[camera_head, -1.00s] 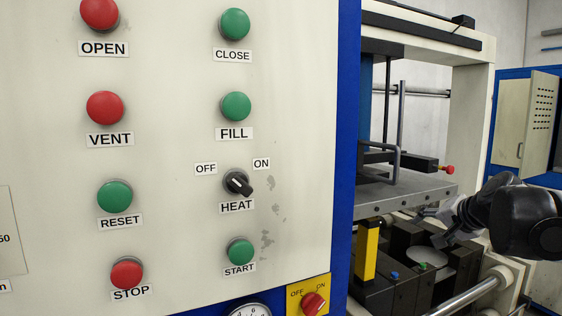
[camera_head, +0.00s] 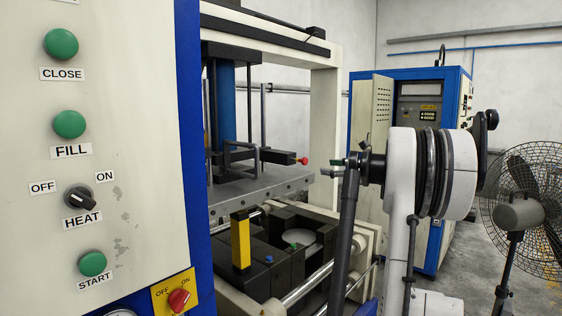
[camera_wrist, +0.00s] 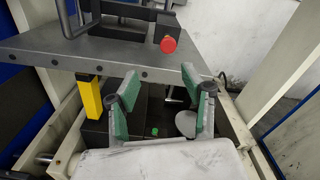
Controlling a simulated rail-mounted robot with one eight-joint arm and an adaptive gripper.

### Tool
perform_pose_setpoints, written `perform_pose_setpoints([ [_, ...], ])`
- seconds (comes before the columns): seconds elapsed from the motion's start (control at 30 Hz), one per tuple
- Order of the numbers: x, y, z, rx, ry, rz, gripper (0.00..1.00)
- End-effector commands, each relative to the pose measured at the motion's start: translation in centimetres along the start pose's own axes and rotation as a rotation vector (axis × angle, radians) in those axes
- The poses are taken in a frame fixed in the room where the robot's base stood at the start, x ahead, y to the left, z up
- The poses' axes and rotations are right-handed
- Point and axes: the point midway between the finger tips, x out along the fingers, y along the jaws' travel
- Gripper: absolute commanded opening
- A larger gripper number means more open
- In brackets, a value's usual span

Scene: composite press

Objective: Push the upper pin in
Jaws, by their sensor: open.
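The upper pin, with a red knob (camera_head: 303,161), sticks out to the right from a dark block (camera_head: 276,156) above the grey upper plate (camera_head: 260,190). In the wrist view the red knob (camera_wrist: 168,44) faces the camera, beyond and just above the fingertips. My gripper (camera_wrist: 160,75) is open, with its two green-padded fingers apart and nothing between them. In the head view my gripper (camera_head: 340,168) is to the right of the red knob, with a gap between them. Part of it is hard to make out there.
A yellow block (camera_head: 240,240) stands at the front of the lower press. Green and blue knobs lie below the plate. A press frame post (camera_head: 324,120) stands behind my gripper. The control panel (camera_head: 140,60) is at left and a fan (camera_head: 522,210) at right.

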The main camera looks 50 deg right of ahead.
Motion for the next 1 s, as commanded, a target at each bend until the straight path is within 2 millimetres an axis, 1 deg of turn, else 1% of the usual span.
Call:
perform_pose_setpoints([
  [0.03,-0.9,-1.1,-0.3,0.03,-0.013,-0.013,0.44],
  [0.1,-1.6,-2.0,-0.5,0.06,-0.03,-0.021,0.44],
  [0.17,-1.8,-2.3,-0.6,0.072,-0.036,-0.024,0.44],
  [0.27,-1.3,-2.4,-0.5,0.078,-0.039,-0.024,0.44],
  [0.37,0.0,-2.3,-0.4,0.077,-0.039,-0.022,0.44],
  [0.47,1.8,-2.4,-0.3,0.076,-0.039,-0.022,0.44],
  [0.8,8.1,-2.5,0.0,0.075,-0.038,-0.022,0.44],
  [1.0,10.7,-2.6,0.0,0.074,-0.037,-0.023,0.44],
])
